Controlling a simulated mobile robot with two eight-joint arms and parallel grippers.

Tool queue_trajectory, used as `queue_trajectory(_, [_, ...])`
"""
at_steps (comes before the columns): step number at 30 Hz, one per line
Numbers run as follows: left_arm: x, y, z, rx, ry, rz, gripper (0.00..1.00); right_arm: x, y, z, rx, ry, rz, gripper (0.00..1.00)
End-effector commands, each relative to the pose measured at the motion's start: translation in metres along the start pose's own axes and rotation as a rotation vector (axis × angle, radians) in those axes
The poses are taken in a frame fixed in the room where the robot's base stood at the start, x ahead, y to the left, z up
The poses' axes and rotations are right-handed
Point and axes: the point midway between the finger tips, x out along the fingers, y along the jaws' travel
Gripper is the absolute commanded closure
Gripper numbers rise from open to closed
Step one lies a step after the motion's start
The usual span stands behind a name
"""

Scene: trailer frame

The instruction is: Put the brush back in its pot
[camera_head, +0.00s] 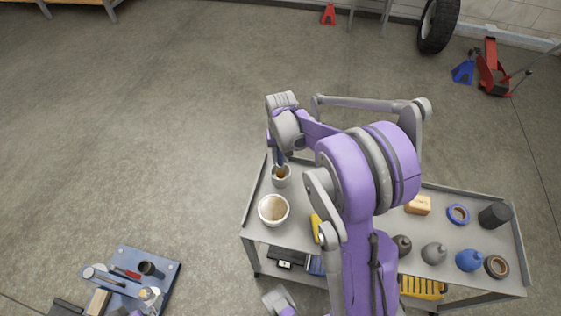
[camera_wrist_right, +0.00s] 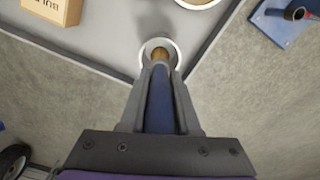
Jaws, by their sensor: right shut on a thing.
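My right gripper (camera_head: 279,158) is shut on the brush (camera_wrist_right: 160,105), whose blue handle runs between the fingers in the right wrist view. The brush's tan bristle end points down at the mouth of a small light pot (camera_head: 281,184). The pot's rim also shows in the right wrist view (camera_wrist_right: 144,47), around the bristle tip. I cannot tell how deep the tip sits. The pot stands near the far left corner of the grey cart (camera_head: 257,196). My left gripper is not in view.
A wide white bowl (camera_head: 273,210) stands close to the pot. A tan block (camera_head: 418,205), a blue tape roll (camera_head: 458,214), a dark cup (camera_head: 494,215) and several bottles are on the cart's right. My right arm hides the middle. A blue tray (camera_head: 150,268) lies lower left.

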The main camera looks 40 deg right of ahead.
Motion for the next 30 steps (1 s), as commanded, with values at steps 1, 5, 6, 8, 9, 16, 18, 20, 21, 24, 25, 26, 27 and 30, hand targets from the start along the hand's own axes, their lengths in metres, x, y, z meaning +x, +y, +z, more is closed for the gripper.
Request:
queue_trajectory(1, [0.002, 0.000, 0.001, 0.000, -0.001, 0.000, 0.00, 0.009, 0.000, 0.000, 0.000, 0.000, 0.000, 1.00])
queue_trajectory(5, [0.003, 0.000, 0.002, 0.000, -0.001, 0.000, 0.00, 0.024, 0.000, 0.000, 0.000, 0.000, 0.000, 1.00])
queue_trajectory(6, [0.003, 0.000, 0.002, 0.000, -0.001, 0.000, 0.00, 0.024, 0.000, 0.000, 0.000, 0.000, 0.000, 1.00])
queue_trajectory(8, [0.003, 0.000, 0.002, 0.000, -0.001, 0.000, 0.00, 0.024, 0.000, 0.000, 0.000, 0.000, 0.000, 1.00])
queue_trajectory(9, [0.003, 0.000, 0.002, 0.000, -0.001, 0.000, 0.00, 0.024, 0.000, 0.000, -0.001, 0.000, 0.000, 1.00])
queue_trajectory(16, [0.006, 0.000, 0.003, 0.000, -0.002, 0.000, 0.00, 0.028, 0.000, 0.000, -0.001, 0.000, 0.000, 0.68])
queue_trajectory(18, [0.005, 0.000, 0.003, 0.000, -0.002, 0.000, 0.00, 0.026, 0.000, 0.000, -0.001, 0.000, 0.000, 0.55])
queue_trajectory(20, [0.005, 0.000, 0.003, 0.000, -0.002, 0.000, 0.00, 0.026, 0.000, 0.000, -0.001, 0.000, 0.000, 0.44])
queue_trajectory(21, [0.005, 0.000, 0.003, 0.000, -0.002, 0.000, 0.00, 0.026, 0.000, 0.000, -0.001, 0.000, 0.000, 0.40])
queue_trajectory(24, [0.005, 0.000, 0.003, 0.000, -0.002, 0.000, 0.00, 0.026, 0.000, 0.000, -0.001, 0.000, 0.000, 0.40])
queue_trajectory(25, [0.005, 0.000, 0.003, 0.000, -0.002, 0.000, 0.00, 0.026, 0.000, 0.000, -0.001, 0.000, 0.000, 0.40])
queue_trajectory(26, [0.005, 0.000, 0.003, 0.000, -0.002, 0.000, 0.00, 0.026, 0.000, 0.000, -0.001, 0.000, 0.000, 0.40])
queue_trajectory(27, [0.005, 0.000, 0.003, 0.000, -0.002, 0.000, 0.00, 0.026, 0.000, 0.000, -0.001, 0.000, 0.000, 0.40])
queue_trajectory(30, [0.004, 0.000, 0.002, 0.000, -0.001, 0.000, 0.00, 0.025, 0.000, 0.000, -0.001, 0.000, 0.000, 0.40])
